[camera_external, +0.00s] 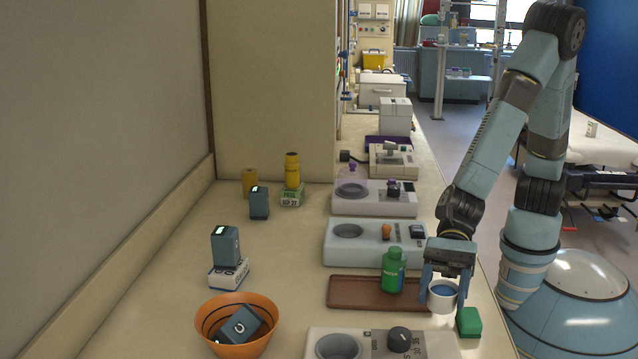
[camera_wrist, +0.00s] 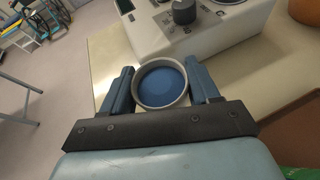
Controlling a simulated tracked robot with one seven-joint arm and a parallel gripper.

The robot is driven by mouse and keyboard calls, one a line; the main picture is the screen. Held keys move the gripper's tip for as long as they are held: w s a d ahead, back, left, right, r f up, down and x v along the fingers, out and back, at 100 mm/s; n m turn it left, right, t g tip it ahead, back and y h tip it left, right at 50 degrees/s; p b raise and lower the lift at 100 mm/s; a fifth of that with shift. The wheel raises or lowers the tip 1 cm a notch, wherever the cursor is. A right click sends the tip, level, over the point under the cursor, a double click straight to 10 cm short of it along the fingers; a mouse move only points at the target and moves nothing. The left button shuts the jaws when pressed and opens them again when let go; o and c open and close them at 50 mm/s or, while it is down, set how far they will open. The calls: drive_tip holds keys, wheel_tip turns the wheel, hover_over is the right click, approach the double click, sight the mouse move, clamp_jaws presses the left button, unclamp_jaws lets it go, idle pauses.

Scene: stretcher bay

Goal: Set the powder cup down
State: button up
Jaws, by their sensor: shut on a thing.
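The powder cup (camera_external: 442,298) is a white round cup with blue powder inside. It sits between the two blue fingers of my gripper (camera_external: 443,287), near the right end of the brown tray (camera_external: 352,292). In the wrist view, my gripper (camera_wrist: 161,88) is shut on the cup's sides, and the cup (camera_wrist: 159,84) looks upright, with blue filling its inside. Its underside is hidden in the wrist view. I cannot tell whether it touches the surface below.
A green bottle (camera_external: 393,272) stands on the tray left of the cup. A green block (camera_external: 468,321) lies close on the right. A pale device with a dark knob (camera_external: 399,339) is in front; another device (camera_external: 372,244) stands behind. An orange bowl (camera_external: 237,323) is at left.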

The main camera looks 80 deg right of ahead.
drive_tip(key=shift+f, duration=3.35)
drive_tip(key=shift+f, duration=0.2)
drive_tip(key=o, duration=1)
drive_tip(key=shift+o, duration=0.2)
drive_tip(key=shift+r, duration=0.25)
drive_tip(key=v, duration=1.2)
